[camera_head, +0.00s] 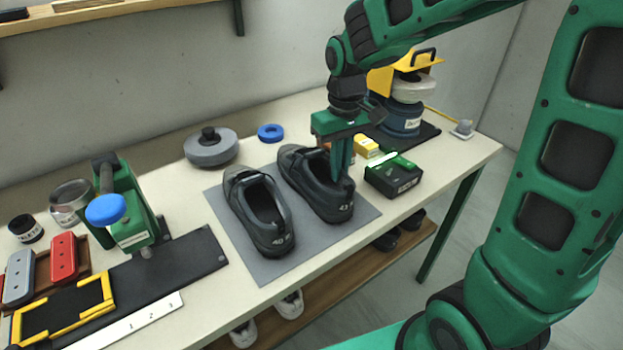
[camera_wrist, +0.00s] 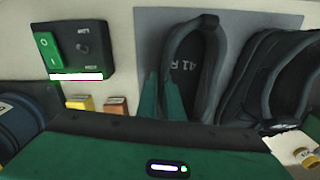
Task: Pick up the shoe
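Two dark shoes stand side by side on a grey mat (camera_head: 352,232). The left shoe (camera_head: 257,215) has "40" on its heel. The right shoe (camera_head: 312,190) has a heel mark that looks like "41". In the wrist view, the shoe (camera_wrist: 207,70) at my fingers has "41 R" on its insole; the other shoe (camera_wrist: 262,75) is beside it. My gripper (camera_head: 341,178) points down at the right shoe's collar. In the wrist view, my gripper's fingers (camera_wrist: 162,105) are a little apart, one on each side of the collar wall. Whether they press on it cannot be told.
A black-and-green box (camera_head: 393,180) and a yellow block (camera_head: 367,147) are close right of my gripper. A grey roll (camera_head: 210,148) and blue ring (camera_head: 270,132) lie behind the mat. A green press (camera_head: 125,215) stands at left. A lower shelf (camera_head: 330,285) holds more shoes.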

